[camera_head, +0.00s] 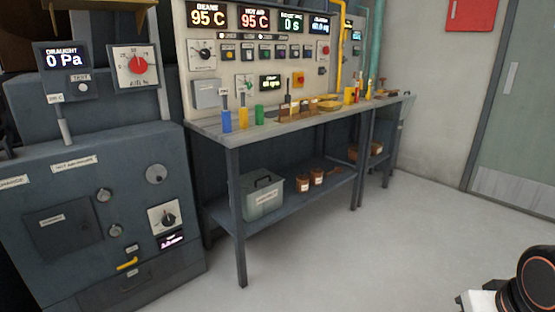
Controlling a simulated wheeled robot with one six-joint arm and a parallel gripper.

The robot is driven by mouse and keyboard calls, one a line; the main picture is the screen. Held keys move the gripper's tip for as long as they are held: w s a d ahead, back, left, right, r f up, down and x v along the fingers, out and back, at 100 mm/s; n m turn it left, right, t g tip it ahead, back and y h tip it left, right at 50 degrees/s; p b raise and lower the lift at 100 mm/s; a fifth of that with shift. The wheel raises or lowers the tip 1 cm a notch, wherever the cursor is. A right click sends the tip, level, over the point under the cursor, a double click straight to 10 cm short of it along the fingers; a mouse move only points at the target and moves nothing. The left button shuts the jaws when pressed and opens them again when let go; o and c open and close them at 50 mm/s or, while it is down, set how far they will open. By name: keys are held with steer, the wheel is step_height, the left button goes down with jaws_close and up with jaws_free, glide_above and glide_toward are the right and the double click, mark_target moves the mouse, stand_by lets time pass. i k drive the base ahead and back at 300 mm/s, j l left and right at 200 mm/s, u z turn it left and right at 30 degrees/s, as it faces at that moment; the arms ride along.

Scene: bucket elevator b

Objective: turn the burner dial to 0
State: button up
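No label that I can read clearly says burner. A black dial (168,217) on a white plate sits low on the dark machine at left, above a small lit display (171,240) too small to read. A red dial (138,65) on a white plate with a scale sits higher on the same machine (90,170). Another black dial (202,54) is on the pale panel behind the bench. I cannot tell which one is the burner dial. My gripper is not in view; part of my arm shows at the lower right corner.
A draught display (62,59) reads 0 Pa. A bench (215,131) with several bottles and tools stands at the centre, a grey bin (261,198) and jars on its lower shelf. The grey floor (350,260) is clear. A grey door (520,110) is at right.

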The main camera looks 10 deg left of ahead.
mark_target(205, 54)
steer(key=i+u, duration=0.4)
steer(key=i+l+u, duration=0.1)
steer(key=i+u, duration=0.3)
steer(key=i+l+u, duration=0.25)
steer(key=i+u, duration=0.15)
